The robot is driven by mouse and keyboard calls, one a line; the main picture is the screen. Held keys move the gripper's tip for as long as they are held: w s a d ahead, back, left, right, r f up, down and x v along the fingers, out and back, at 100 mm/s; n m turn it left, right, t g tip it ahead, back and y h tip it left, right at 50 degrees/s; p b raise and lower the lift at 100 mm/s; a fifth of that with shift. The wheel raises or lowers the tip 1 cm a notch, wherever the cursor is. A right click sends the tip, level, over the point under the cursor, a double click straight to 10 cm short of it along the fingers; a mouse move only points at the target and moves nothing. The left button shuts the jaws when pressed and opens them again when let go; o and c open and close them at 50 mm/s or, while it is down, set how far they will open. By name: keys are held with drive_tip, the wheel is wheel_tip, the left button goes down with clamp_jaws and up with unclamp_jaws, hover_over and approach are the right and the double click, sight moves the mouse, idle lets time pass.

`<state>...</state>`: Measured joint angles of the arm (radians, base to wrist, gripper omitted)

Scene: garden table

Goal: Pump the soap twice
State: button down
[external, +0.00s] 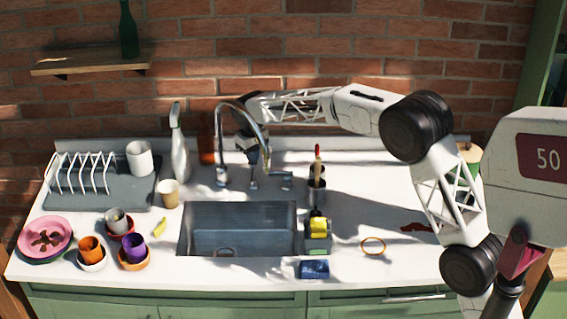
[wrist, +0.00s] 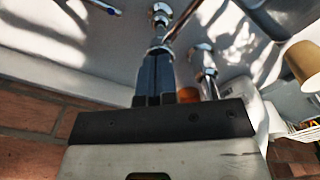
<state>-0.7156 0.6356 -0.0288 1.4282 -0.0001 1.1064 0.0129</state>
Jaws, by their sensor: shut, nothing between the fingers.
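My gripper (external: 263,160) is shut and empty behind the sink, pointing down beside the curved chrome faucet (external: 222,172). In the wrist view its closed fingers (wrist: 155,62) are close to a chrome fixture (wrist: 160,14) on the counter; contact cannot be told. I cannot tell for sure which thing is the soap pump. An amber-brown container (external: 206,150) stands left of the faucet, near the wall. A tall grey-white bottle with a nozzle head (external: 180,150) stands further left. The faucet partly hides my gripper.
The sink (external: 238,245) lies in front of the faucet. A beige cup (external: 168,193), a dish rack (external: 90,185) and several bowls and cups are at the left. A brush holder (external: 317,185), sponges (external: 318,232) and a blue cloth (external: 314,269) are right. The right counter is mostly clear.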

drive_tip(key=shift+f, duration=0.9)
drive_tip(key=shift+r, duration=1.2)
drive_tip(key=shift+r, duration=0.15)
idle(0.6)
drive_tip(key=shift+r, duration=2.9)
